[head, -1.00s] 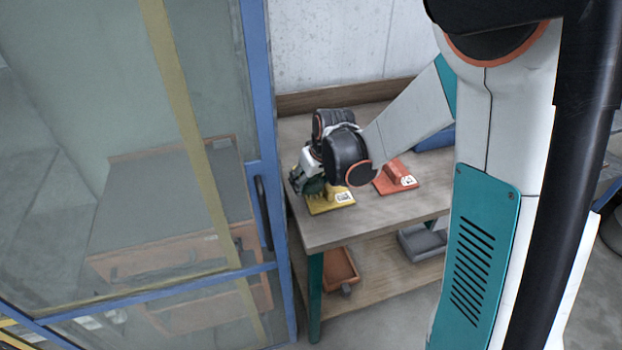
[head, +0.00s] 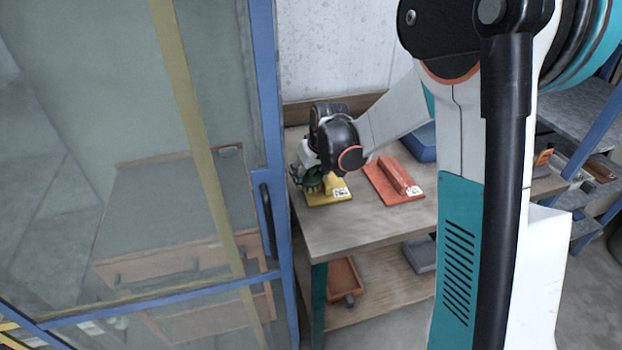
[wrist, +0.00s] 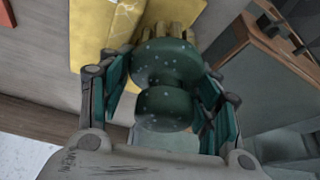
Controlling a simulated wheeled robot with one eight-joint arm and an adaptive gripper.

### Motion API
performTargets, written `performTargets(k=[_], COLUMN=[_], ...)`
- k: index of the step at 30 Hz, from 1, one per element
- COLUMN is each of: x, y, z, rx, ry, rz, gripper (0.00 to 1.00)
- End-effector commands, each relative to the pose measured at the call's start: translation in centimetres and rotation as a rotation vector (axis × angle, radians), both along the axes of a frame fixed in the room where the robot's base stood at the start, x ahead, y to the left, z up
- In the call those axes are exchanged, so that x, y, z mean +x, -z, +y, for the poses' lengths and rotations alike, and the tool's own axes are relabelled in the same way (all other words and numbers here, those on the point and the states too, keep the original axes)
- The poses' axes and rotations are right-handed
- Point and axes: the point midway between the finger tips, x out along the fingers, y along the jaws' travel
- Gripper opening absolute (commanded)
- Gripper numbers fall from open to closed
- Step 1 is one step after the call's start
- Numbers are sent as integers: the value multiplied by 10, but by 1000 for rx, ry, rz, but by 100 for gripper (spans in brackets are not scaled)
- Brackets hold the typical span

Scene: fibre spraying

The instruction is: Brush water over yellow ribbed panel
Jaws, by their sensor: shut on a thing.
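The yellow panel (head: 325,198) lies flat near the left end of the wooden table, with a white label at its right and a raised yellow part on top. My gripper (head: 309,178) is over the panel's left part. In the wrist view my gripper (wrist: 163,85) is shut on a dark green, rounded, speckled tool (wrist: 165,105), which looks like the brush. The tool's far end is hidden, so contact with the panel cannot be told.
A red-orange panel (head: 388,186) with a raised bar lies to the right on the table (head: 350,229). A blue bin (head: 422,146) stands behind it. A blue-framed glass partition (head: 268,120) is close on the left. Orange and grey bins sit on the lower shelf.

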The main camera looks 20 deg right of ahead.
Motion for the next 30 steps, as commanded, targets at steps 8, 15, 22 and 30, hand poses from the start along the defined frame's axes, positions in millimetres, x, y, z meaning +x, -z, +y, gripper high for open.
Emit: performTargets(k=[8, 15, 22, 30], x=[11, 31, 37, 24], y=[2, 1, -2, -2], z=[0, 0, 0, 0], rx=[0, 0, 1, 1], ry=[0, 0, 0, 1], rz=[-1, -1, -1, 2], gripper=[17, 15, 15, 15])
